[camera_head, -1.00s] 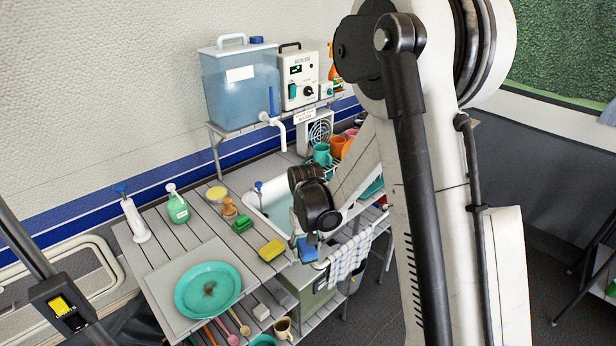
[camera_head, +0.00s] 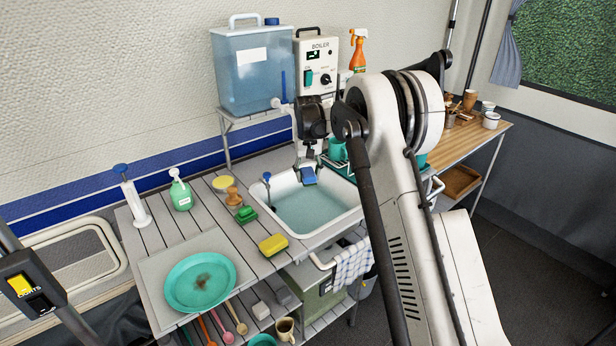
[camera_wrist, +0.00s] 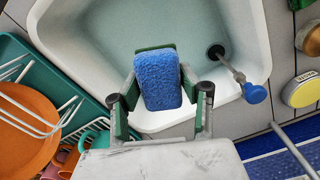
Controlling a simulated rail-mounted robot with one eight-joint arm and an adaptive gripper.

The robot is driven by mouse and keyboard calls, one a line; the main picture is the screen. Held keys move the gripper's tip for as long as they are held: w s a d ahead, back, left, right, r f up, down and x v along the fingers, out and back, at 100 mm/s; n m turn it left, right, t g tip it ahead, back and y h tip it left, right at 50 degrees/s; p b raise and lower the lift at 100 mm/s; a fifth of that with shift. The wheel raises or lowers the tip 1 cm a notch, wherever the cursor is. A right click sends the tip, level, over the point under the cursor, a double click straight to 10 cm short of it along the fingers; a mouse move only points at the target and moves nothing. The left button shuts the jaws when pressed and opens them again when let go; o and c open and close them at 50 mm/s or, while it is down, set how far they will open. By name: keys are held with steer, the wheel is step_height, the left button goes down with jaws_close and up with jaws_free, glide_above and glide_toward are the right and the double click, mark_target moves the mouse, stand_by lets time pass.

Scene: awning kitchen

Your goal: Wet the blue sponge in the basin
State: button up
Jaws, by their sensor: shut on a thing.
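The blue sponge (camera_head: 309,176) is held in my gripper (camera_head: 308,166), near the back edge of the basin. The white basin (camera_head: 331,228) has bluish water (camera_head: 305,210) in it. In the wrist view my gripper (camera_wrist: 160,105) is shut on the sponge (camera_wrist: 158,80), with a finger at each side. The sponge overlaps the basin's rim and wall (camera_wrist: 95,75) in that view. It looks to be above the water; I cannot tell its exact height.
A blue-knobbed stopper rod (camera_wrist: 255,93) stands in the basin. A dish rack (camera_wrist: 25,65) with an orange plate is beside it. The water tank's tap (camera_head: 283,106) is close to my arm.

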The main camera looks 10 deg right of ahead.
steer(key=shift+f+b, duration=3.35)
steer(key=shift+f, duration=3.05)
steer(key=shift+r+p, duration=2)
steer(key=shift+r, duration=3.55)
steer(key=shift+r+p, duration=0.75)
steer(key=shift+r, duration=1.25)
